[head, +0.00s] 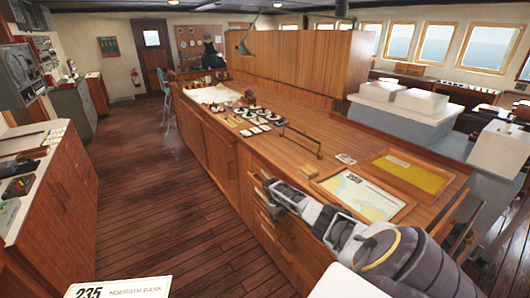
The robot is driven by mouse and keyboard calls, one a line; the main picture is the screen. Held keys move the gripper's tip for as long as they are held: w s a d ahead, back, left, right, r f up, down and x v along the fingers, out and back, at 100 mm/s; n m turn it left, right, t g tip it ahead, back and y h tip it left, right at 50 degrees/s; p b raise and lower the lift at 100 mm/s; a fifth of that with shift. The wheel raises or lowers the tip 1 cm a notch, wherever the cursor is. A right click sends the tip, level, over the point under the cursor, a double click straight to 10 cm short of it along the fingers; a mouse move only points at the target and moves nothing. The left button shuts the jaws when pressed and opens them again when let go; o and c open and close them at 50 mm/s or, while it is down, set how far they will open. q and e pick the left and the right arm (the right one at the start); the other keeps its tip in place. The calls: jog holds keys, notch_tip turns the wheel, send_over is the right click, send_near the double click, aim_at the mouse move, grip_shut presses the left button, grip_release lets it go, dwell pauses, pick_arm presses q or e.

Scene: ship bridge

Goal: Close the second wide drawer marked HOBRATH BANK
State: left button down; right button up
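My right arm reaches in from the lower right over the long wooden chart counter (262,160). Its gripper (264,186) is at the counter's left edge, close to a stack of drawers (268,232) in the counter's side. The fingers are small and dark; I cannot tell whether they are open or touching a drawer. The arm partly covers the stack, and I cannot tell how far any drawer stands out. A white card (120,288) reading "235 HOBRATH BANK" shows at the bottom left, cut off by the picture edge. My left gripper is not in view.
Framed charts (362,193) and a yellow chart (414,173) lie on the counter, with small instruments (262,118) farther back. A console (50,185) stands at the left. The wooden floor (150,200) between console and counter is clear. A chair (188,110) stands farther off.

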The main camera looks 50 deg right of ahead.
notch_tip(320, 180, up, 12)
jog(key=a, duration=0.2)
jog(key=shift+w+f, duration=0.25)
dwell(0.6)
